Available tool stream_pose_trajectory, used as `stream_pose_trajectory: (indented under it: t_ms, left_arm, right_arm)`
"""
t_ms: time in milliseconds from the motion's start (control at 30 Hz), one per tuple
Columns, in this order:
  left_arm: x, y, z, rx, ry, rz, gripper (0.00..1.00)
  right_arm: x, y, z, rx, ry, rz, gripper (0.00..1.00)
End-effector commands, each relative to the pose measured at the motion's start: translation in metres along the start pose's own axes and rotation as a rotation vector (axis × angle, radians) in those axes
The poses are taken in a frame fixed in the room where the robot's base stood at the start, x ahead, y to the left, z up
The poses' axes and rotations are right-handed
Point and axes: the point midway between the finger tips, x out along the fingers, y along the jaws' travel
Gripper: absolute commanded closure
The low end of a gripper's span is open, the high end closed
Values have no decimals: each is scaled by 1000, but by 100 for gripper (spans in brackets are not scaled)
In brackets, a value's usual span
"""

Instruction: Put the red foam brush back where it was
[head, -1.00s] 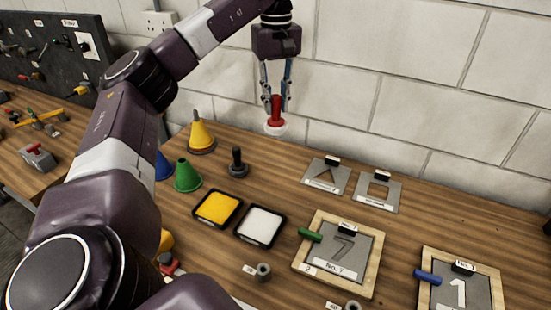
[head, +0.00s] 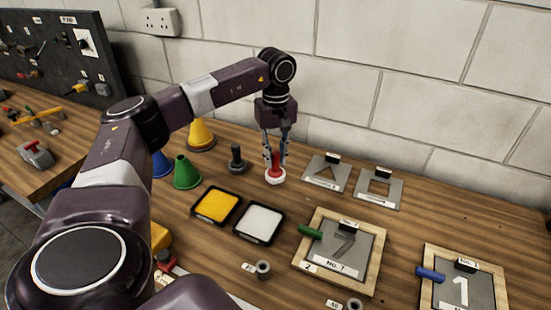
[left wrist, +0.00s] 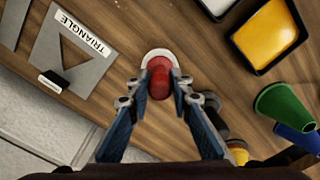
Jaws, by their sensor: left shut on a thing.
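The red foam brush (head: 275,169) has a red handle and a round white foot. It is upright between the fingers of my left gripper (head: 275,158), which is shut on it. The brush's foot is at or just above the wooden bench, between a dark knobbed peg (head: 236,160) and the triangle stencil (head: 326,173); I cannot tell whether it touches the wood. In the left wrist view the brush (left wrist: 159,70) shows from above between the fingertips (left wrist: 160,92). My right gripper is out of view.
A yellow pad tray (head: 216,207) and a white pad tray (head: 259,224) lie in front of the brush. Green (head: 187,174), blue and yellow cones stand at left. A square stencil (head: 379,188) and framed number stencils (head: 337,252) lie right. The block wall is behind.

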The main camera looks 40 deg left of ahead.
Motion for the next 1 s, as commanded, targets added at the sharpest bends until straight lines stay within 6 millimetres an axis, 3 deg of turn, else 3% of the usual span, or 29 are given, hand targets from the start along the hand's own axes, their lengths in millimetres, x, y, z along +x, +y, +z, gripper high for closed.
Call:
stream_pose_trajectory:
  t_ms: [133,500,533,667,1000]
  left_arm:
    - [12,0,0,0,0,1,100]
    - [17,0,0,0,0,1,100]
    - [16,0,0,0,0,2,77]
    - [16,0,0,0,0,1,63]
    - [11,0,0,0,1,2,63]
  right_arm:
    - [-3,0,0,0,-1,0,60]
    - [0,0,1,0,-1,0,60]
    - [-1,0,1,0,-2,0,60]
    - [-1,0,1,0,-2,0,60]
    - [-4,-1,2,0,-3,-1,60]
